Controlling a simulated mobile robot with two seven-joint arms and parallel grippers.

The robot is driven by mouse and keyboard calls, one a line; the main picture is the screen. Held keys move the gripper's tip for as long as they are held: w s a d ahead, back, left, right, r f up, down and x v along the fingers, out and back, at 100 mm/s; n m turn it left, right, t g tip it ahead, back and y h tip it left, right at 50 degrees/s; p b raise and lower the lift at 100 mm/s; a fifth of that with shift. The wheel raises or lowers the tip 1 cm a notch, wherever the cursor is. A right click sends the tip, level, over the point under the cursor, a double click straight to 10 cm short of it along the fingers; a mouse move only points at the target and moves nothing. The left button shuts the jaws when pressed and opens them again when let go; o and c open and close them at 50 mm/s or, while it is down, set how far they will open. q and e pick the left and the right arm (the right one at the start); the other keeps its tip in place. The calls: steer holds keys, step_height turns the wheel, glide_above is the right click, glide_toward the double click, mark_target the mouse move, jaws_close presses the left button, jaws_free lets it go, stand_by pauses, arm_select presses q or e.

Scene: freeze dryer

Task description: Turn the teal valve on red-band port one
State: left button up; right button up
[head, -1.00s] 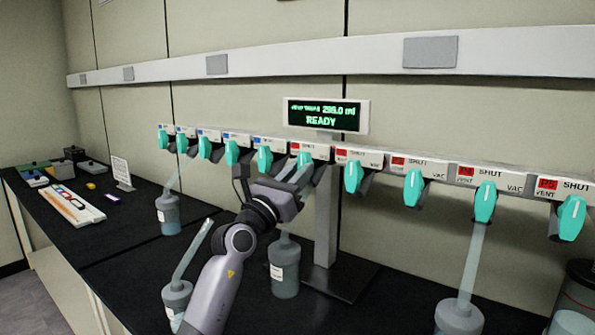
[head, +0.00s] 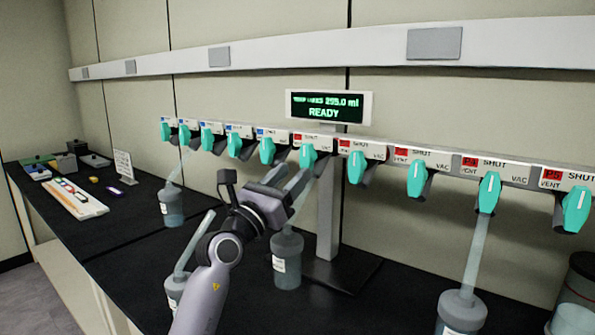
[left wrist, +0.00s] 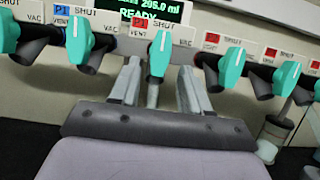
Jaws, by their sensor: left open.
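The teal valve on red-band port one (head: 308,157) hangs handle-down under a label reading SHUT, the first red label to the right of the blue ones. In the left wrist view this valve (left wrist: 159,48) is straight ahead, in line with the gap between my fingers. My left gripper (head: 290,179) is open just below and in front of it, pointing up toward the manifold. In the left wrist view its two fingers (left wrist: 159,78) stand either side of the port's tube. I cannot tell whether they touch anything. My right gripper is not in view.
Other teal valves flank it closely: a blue-band one (head: 267,151) to the left and a red-band one (head: 356,167) to the right. A flask (head: 286,259) hangs below, close to my arm. The READY display (head: 329,106) is above. Another flask (head: 461,312) is at the right.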

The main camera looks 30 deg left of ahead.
arm_select(q)
steer(key=v, duration=0.3)
stand_by(0.6)
